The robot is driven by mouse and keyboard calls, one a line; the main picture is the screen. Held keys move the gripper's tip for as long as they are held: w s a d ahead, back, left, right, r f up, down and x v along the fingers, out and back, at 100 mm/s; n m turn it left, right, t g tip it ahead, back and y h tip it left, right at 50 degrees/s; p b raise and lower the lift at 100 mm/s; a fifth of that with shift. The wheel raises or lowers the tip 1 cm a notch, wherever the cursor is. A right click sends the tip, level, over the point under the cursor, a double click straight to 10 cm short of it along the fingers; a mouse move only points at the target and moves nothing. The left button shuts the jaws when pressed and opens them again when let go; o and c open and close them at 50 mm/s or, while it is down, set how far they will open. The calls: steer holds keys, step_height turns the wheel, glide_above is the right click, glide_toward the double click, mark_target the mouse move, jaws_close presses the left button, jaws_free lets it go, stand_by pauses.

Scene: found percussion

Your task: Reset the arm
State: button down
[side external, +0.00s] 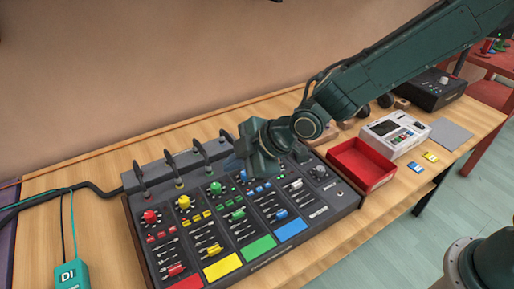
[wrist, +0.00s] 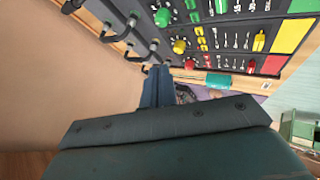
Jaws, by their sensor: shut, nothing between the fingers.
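My gripper (side external: 233,166) hangs over the back part of a black mixing console (side external: 262,266), close to its upper knobs. In the side view its fingers are small and partly hidden by the wrist. In the wrist view my gripper (wrist: 159,72) shows as two blue fingers pressed together, with nothing between them. The console (wrist: 215,32) shows beyond the fingertips, with green, yellow and red knobs. I cannot tell whether the fingers touch the console.
Cables with plugs (side external: 205,147) arch along the console's back edge. A red tray (side external: 362,160), a white device (side external: 396,133) and a black box (side external: 432,92) stand to the right. A teal box (side external: 72,275) is at lower left. Bare wooden table (side external: 90,178) shows behind the console.

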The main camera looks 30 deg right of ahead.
steer(key=s+d+r+m+h, duration=0.2)
steer(key=s+d+r+m, duration=0.3)
steer(key=d, duration=0.4)
steer(key=s+d+r+m+h, duration=0.1)
steer(key=s+d+r+m, duration=0.15)
steer(key=d+r, duration=0.6)
steer(key=s+d+r+m+h, duration=0.1)
steer(key=s+d+m, duration=0.3)
steer(key=s, duration=0.6)
steer(key=s+d+m+g+h, duration=0.1)
steer(key=s+d+m, duration=0.3)
steer(key=s+d, duration=0.3)
steer(key=s, duration=0.2)
steer(key=shift+s+d+r+h, duration=0.3)
steer(key=shift+s+d+r, duration=0.05)
steer(key=shift+d, duration=0.05)
steer(key=c, duration=2.2)
jaws_free()
steer(key=shift+m, duration=0.25)
